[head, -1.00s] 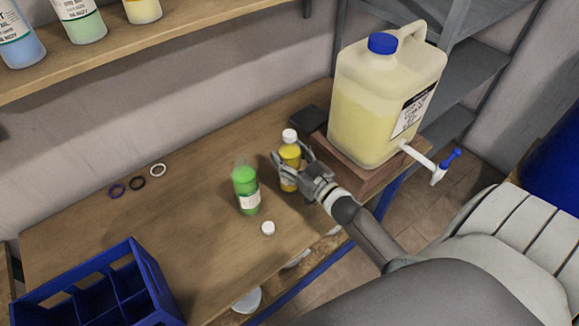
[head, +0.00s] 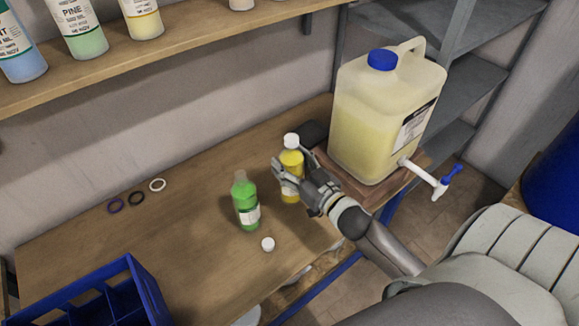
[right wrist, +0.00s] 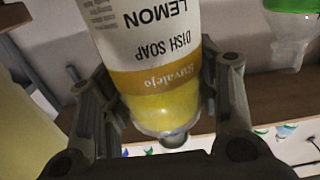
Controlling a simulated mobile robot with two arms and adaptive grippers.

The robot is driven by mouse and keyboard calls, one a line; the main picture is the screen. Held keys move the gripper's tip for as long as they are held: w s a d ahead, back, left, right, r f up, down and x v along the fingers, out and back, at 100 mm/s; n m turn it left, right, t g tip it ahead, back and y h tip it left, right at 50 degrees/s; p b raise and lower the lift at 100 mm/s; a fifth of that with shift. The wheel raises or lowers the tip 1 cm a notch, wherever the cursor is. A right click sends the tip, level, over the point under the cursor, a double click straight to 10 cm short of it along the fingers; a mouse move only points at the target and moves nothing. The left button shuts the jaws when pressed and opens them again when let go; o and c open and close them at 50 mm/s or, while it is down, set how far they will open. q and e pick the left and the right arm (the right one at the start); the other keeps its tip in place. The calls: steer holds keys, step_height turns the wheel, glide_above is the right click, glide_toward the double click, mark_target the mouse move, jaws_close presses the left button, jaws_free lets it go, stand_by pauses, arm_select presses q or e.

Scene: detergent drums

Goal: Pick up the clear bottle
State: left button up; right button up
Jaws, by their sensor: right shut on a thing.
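A clear bottle of yellow liquid with a white cap (head: 291,158) stands upright on the right part of the wooden bench in the head view. My right gripper (head: 285,178) is shut around its middle. The right wrist view shows the held bottle (right wrist: 160,80) between both fingers, with its label reading "LEMON DISH SOAP" upside down. I cannot tell whether its base touches the bench. A clear bottle of green liquid (head: 245,205), without a cap, stands to its left; it also shows in the right wrist view (right wrist: 292,25). My left gripper is not in view.
A loose white cap (head: 268,244) lies near the green bottle. A large drum with a tap (head: 385,120) stands close on the right. A blue crate (head: 85,290) is at the front left. Three rings (head: 136,198) lie at the back left. The bench's left middle is clear.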

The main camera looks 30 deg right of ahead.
mark_target(289, 159)
steer(key=s+r, duration=0.1)
steer(key=s+a+r, duration=0.1)
steer(key=s+r, duration=0.1)
steer(key=shift+a+r, duration=0.25)
steer(key=shift+r, duration=0.15)
steer(key=s+a+r+b, duration=0.2)
steer(key=s+a+r, duration=0.2)
steer(key=s, duration=0.4)
steer(key=s+a+f+h, duration=0.1)
steer(key=s+a+f, duration=0.1)
steer(key=a, duration=0.5)
steer(key=shift+s+f+m, duration=0.25)
steer(key=shift+f+m, duration=0.15)
steer(key=shift+f, duration=0.05)
